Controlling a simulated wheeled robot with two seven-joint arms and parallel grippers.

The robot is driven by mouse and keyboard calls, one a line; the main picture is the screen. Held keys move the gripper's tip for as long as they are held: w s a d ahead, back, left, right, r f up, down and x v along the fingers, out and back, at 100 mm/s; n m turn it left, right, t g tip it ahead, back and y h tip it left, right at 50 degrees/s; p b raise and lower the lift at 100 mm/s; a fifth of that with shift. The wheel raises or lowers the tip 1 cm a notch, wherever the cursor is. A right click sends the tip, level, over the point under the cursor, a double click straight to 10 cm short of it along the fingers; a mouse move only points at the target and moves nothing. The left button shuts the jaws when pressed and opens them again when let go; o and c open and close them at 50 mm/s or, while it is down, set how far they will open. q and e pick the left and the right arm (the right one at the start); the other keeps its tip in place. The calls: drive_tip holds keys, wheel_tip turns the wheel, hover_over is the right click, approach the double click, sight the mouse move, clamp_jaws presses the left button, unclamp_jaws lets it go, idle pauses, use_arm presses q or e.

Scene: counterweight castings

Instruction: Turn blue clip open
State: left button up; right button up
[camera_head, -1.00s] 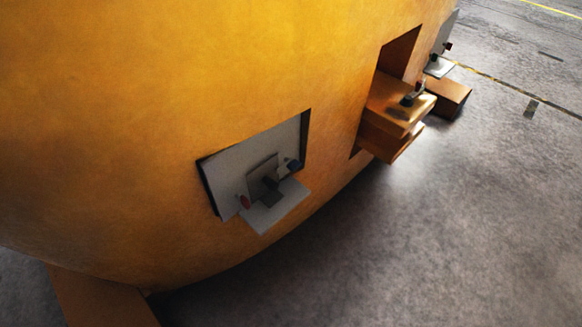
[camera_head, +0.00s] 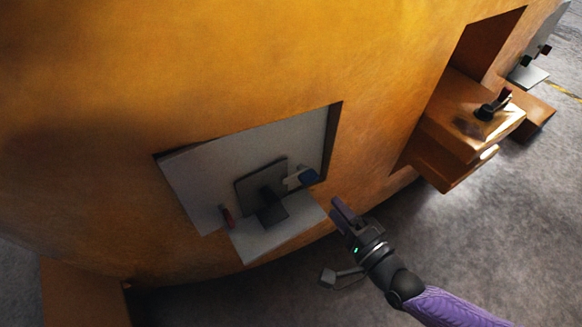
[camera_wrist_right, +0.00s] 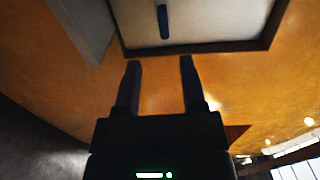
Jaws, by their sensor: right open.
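The blue clip (camera_head: 309,176) sits at the right side of a grey panel (camera_head: 200,180) recessed in the orange casting. It is small, and its exact turn is hard to tell. My right gripper (camera_head: 342,208) is in front of the casting, below and right of the blue clip, and apart from it. In the right wrist view the two fingers (camera_wrist_right: 160,65) are spread with nothing between them. A dark bluish bar (camera_wrist_right: 163,22) shows on the pale panel beyond them; I cannot tell whether it is the clip. My left gripper is out of view.
A red clip (camera_head: 228,215) is at the panel's lower left. A dark plate with a block (camera_head: 268,197) stands between the clips, above a grey ledge (camera_head: 262,241). An orange shelf (camera_head: 465,128) juts out at the right. Grey floor (camera_head: 520,220) is open at the lower right.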

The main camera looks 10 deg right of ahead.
sight(312, 182)
drive_tip(key=b+x, duration=0.2)
drive_tip(key=x, duration=0.7)
drive_tip(key=shift+w+a+r+b, duration=0.15)
drive_tip(key=shift+w+a+b, duration=0.05)
drive_tip(key=shift+b, duration=0.15)
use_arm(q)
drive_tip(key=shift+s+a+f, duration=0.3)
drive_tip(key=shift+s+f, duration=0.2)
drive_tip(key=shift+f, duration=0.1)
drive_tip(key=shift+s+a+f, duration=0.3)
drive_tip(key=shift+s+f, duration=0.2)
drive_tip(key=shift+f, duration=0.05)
use_arm(e)
clamp_jaws()
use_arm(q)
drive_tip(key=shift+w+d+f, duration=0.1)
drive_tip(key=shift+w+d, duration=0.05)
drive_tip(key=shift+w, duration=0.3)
